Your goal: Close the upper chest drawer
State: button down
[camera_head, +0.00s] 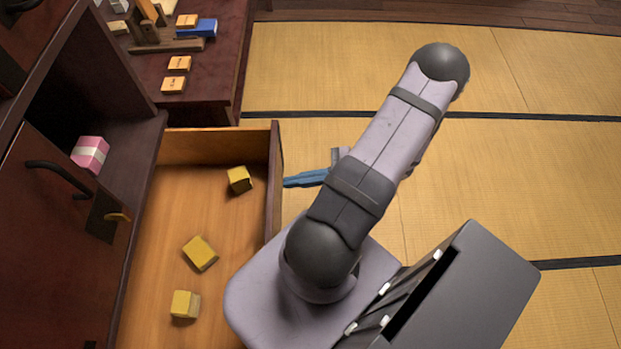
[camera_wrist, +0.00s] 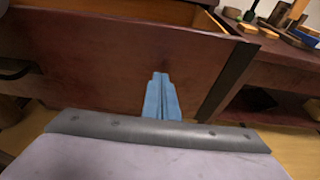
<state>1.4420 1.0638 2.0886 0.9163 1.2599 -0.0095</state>
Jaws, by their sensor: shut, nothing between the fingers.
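The upper chest drawer (camera_head: 274,185) is pulled open and shows its wooden inside in the head view. Several yellow blocks, one of them a near block (camera_head: 186,304), lie on its floor. My gripper (camera_head: 322,177) has blue fingers and is just outside the drawer's front panel, to its right. In the wrist view the shut fingers (camera_wrist: 160,76) point at the dark red-brown drawer front (camera_wrist: 110,70). I cannot tell whether the fingertips touch it. A dark handle is partly visible at the left of that view. My arm hides the near right part of the drawer.
The chest (camera_head: 50,240) stands at the left, with a pink and white box (camera_head: 90,153) in an open compartment. A dark low table (camera_head: 205,90) behind the drawer holds wooden tiles and a blue item (camera_head: 200,28). Tatami floor (camera_head: 500,170) is clear to the right.

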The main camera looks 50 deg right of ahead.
jog(key=shift+w+a, duration=0.3)
jog(key=w+a+b, duration=0.1)
jog(key=w+a, duration=2)
jog(key=shift+r, duration=0.15)
jog(key=shift+w+r, duration=0.1)
jog(key=shift+d, duration=0.1)
jog(key=f+v, duration=0.1)
jog(key=v, duration=1.3)
jog(key=shift+s+f+b, duration=0.25)
jog(key=shift+s+b, duration=0.05)
jog(key=shift+b, duration=0.1)
